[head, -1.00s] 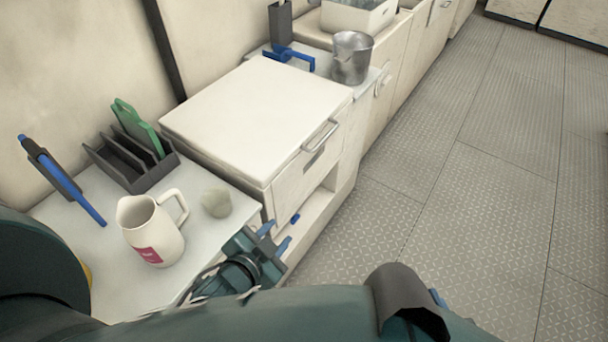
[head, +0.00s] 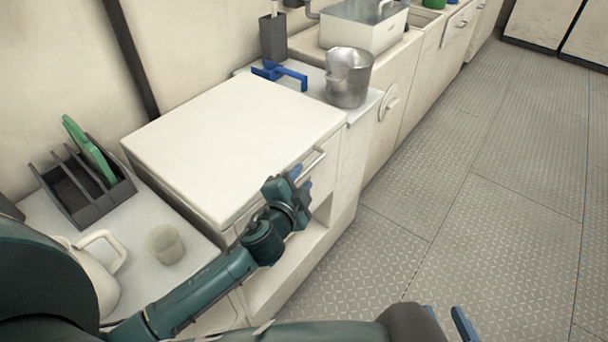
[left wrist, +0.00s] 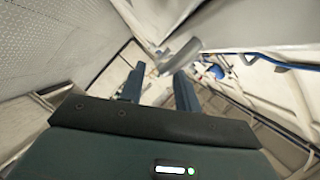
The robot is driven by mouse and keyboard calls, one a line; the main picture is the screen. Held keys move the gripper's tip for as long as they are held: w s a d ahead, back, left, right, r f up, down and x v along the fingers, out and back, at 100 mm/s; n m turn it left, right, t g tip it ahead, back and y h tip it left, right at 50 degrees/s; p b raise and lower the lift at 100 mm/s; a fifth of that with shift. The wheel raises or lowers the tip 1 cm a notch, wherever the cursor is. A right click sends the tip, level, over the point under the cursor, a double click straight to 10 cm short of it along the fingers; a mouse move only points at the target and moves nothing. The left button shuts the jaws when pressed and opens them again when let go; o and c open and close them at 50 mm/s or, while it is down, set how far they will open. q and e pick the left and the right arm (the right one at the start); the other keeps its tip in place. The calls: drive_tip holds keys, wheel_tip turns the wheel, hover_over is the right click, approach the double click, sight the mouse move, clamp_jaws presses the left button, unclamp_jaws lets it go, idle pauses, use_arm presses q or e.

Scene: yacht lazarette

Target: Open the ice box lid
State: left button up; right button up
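The ice box lid (head: 235,135) is a flat cream slab on top of the cabinet in the middle of the head view, and it lies closed. A metal bar handle (head: 314,163) is on its front side. My left gripper (head: 286,182) is in front of that side, close to the handle's near end. In the left wrist view its two blue fingers (left wrist: 159,78) are apart with nothing between them, and a grey metal bar (left wrist: 180,54) shows just beyond the tips. I cannot tell whether they touch. My right gripper (head: 463,325) shows only a blue finger at the bottom edge.
A metal pitcher (head: 349,78) and a blue tool (head: 279,75) stand beyond the lid. A cup (head: 164,244), a white jug (head: 100,268) and a dark rack (head: 84,190) are on the near counter. The floor (head: 480,220) at right is clear.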

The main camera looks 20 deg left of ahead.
use_arm(q)
drive_tip(key=shift+x, duration=1.35)
drive_tip(key=shift+c, duration=0.3)
clamp_jaws()
